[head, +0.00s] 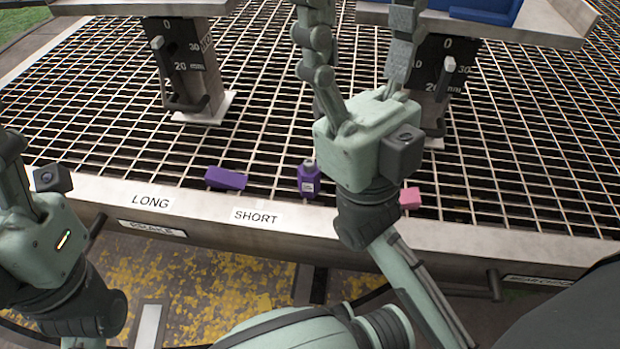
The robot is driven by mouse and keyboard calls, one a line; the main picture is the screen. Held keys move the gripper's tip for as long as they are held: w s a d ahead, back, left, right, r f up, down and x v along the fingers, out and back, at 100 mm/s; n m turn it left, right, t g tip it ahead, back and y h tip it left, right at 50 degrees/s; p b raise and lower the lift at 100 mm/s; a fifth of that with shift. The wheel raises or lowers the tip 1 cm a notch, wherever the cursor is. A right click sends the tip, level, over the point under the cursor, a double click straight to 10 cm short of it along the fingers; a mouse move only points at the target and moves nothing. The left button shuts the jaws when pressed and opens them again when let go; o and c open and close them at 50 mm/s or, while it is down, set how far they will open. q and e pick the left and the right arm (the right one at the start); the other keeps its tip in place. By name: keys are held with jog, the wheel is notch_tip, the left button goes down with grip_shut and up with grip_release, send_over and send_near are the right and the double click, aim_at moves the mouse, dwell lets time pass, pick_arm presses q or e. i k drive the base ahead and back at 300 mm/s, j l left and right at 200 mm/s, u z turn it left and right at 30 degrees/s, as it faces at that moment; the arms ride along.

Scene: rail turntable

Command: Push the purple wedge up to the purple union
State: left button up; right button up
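A purple wedge-like block (226,178) lies on the grating near its front edge, above the SHORT label. A second purple piece (309,180), upright with a small grey top and a pale label, stands a short gap to its right; it appears to be the union. My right gripper (358,22) is open, its two fingers spread wide and reaching toward the far side. Its body is just right of the upright purple piece in the picture. I see nothing between its fingers. My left gripper (10,150) is at the left edge, mostly cut off; its opening cannot be seen.
A pink block (410,198) sits right of my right gripper's body. Two scaled posts, left (184,70) and right (440,85), carry pale shelves; a blue object (485,10) is on the right one. The grating left of the wedge is clear.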

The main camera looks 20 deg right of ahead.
aim_at(216, 176)
jog(key=i+j+z, duration=0.2)
jog(key=j+z, duration=0.15)
jog(key=i+j+z, duration=0.1)
jog(key=j+z, duration=0.2)
jog(key=j, duration=0.15)
jog(key=i+j+z, duration=0.1)
jog(key=j+z, duration=0.25)
